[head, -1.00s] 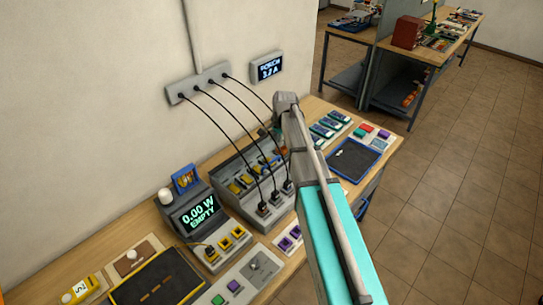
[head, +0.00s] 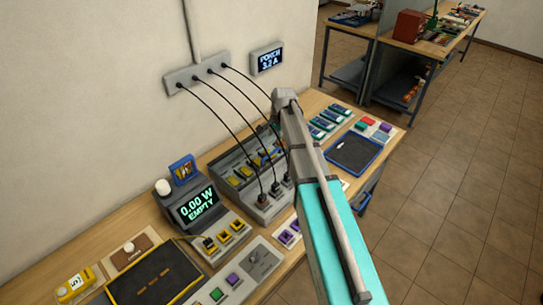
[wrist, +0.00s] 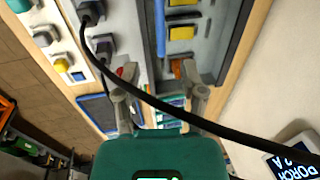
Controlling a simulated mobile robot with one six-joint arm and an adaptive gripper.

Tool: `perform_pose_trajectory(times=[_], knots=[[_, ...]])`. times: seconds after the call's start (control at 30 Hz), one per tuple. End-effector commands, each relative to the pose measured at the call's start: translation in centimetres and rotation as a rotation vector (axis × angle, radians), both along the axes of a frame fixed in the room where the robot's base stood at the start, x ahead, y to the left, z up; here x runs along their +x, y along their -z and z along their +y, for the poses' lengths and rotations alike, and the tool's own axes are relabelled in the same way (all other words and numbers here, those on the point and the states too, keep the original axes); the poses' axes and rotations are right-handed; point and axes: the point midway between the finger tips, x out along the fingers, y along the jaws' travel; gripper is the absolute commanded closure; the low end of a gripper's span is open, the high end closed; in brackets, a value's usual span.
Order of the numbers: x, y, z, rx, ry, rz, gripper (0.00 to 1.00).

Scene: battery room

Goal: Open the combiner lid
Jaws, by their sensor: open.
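The combiner is a grey sloped box (head: 232,163) on the bench, with yellow blocks in its bays and black cables plugged along its front. In the wrist view its grey bay (wrist: 205,50) holds yellow blocks (wrist: 183,30) and an orange piece (wrist: 178,68). A blue bar (wrist: 160,30) runs along the bay's edge; I cannot tell whether it belongs to the lid. The lid's outline and position are unclear. My gripper (wrist: 160,98) is open over the combiner's far end, with nothing visible between its fingers. In the head view my arm mostly hides it.
A black cable (wrist: 150,98) crosses in front of my fingers. Several cables hang from the wall strip (head: 196,73) to the combiner. A meter reading 0.00 W EMPTY (head: 197,208) stands to the left. A dark blue-rimmed tray (head: 353,153) lies to the right.

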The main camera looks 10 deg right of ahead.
Motion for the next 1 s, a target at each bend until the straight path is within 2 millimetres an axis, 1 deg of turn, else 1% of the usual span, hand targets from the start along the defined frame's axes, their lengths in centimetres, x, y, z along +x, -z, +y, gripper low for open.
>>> perform_pose_trajectory(times=[0.03, 1.0], knots=[[0.1, 0.8, 0.1, 0.000, 0.000, 0.000, 0.47], [1.3, 8.3, 0.8, 0.000, 0.002, 0.000, 0.47]])
